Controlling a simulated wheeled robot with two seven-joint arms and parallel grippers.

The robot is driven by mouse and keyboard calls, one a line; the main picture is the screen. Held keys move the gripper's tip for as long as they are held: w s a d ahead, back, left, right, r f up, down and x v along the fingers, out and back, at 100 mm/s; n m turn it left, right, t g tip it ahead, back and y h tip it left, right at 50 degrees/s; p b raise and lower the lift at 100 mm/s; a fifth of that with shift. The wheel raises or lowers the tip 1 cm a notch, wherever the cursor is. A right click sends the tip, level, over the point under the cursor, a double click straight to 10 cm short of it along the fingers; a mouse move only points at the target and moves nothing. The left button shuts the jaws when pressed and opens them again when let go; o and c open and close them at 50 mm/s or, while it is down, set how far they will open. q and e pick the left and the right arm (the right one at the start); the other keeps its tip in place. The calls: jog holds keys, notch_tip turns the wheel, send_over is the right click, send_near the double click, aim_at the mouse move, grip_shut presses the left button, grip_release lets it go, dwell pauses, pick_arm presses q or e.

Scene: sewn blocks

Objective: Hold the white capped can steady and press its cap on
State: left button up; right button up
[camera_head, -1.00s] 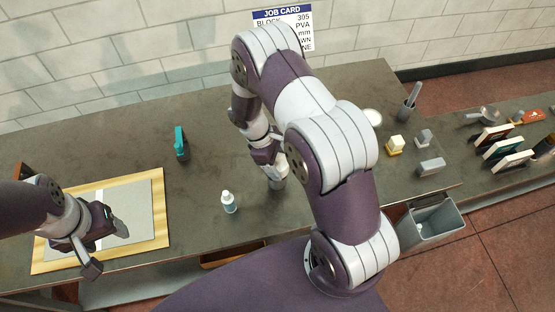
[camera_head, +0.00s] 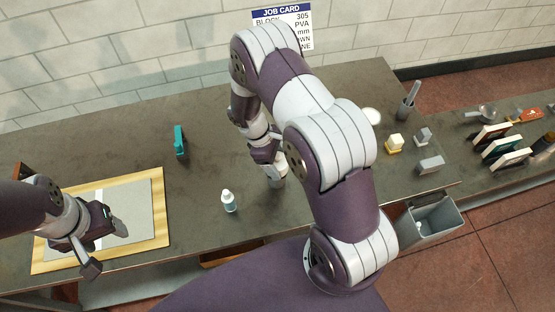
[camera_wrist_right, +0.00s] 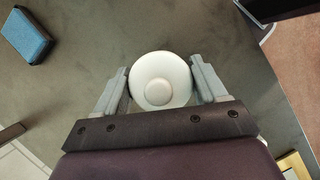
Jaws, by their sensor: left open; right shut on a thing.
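The white capped can (camera_wrist_right: 158,82) is seen from above in the right wrist view, its round white cap between the two fingers. My right gripper (camera_wrist_right: 161,72) is shut on it. In the head view the can (camera_head: 276,183) stands on the bench, mostly hidden below my right gripper (camera_head: 268,160). I cannot tell how firmly the cap is seated. My left gripper (camera_head: 106,246) is open and empty above the board at the left, well apart from the can.
A small white bottle (camera_head: 229,202) stands left of the can. A teal tool (camera_head: 180,141) stands farther back. A yellow-edged board (camera_head: 160,212) lies at the left. Small blocks (camera_head: 430,165) and a cup with tools (camera_head: 406,109) are at the right. A grey bin (camera_head: 436,231) hangs beyond the bench edge.

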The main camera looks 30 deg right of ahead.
jog(key=shift+f, duration=0.15)
dwell(0.5)
jog(key=o, duration=1.2)
jog(key=shift+c, duration=0.2)
notch_tip(320, 180, up, 7)
jog(key=p, duration=0.6)
